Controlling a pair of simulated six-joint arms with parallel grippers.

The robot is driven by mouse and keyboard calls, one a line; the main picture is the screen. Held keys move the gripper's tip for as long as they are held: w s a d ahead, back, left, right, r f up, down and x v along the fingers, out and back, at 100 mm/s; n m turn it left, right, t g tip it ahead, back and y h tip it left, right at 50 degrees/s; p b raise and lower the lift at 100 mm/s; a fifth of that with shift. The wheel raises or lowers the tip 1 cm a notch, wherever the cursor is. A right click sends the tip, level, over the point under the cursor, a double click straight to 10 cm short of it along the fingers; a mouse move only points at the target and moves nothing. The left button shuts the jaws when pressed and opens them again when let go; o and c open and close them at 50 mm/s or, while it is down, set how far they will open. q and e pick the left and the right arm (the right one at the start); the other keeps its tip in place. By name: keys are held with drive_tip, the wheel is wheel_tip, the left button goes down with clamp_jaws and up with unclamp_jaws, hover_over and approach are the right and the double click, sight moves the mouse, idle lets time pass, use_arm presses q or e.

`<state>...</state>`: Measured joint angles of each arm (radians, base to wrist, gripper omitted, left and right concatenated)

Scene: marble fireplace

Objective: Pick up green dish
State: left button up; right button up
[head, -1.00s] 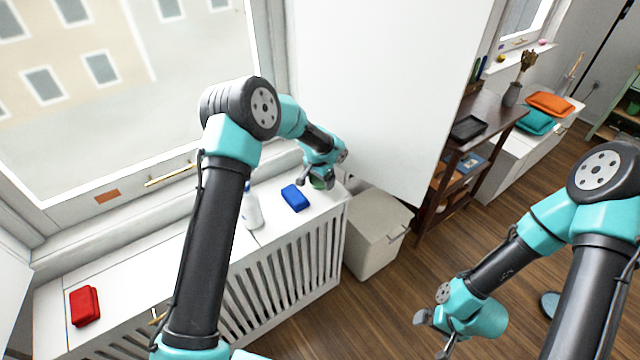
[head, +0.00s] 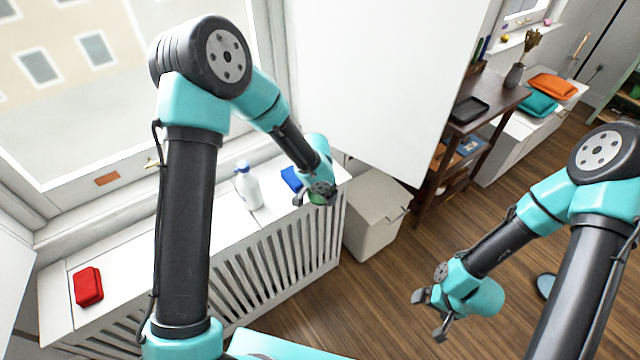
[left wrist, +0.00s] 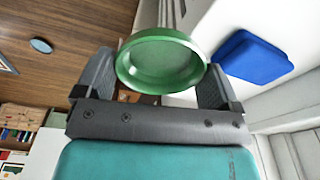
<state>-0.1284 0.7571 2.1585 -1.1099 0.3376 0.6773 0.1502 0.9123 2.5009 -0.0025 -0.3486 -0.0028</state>
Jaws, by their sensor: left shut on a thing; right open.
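The green dish (left wrist: 162,62) is round and shallow, and it sits between the two fingers of my left gripper (left wrist: 160,80) in the left wrist view. In the head view only a small part of the dish (head: 318,198) shows beneath my left gripper (head: 316,196), near the right front edge of the white radiator cover. My left gripper is shut on the dish. My right gripper (head: 432,318) is open and empty, over the wooden floor at the right.
A blue block (head: 291,178) lies on the white radiator cover (head: 215,240), beside a white bottle (head: 248,188). A red block (head: 88,286) lies at its left end. A pale bin (head: 372,222) stands just right of the cover. A dark wooden table (head: 490,108) stands farther back.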

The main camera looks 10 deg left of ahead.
use_arm(q)
drive_tip(key=shift+s, duration=0.3)
idle(0.5)
drive_tip(key=s+d+n, duration=0.2)
drive_tip(key=s+n, duration=0.2)
drive_tip(key=s, duration=0.6)
drive_tip(key=shift+s+d+r, duration=0.15)
drive_tip(key=shift+s, duration=0.15)
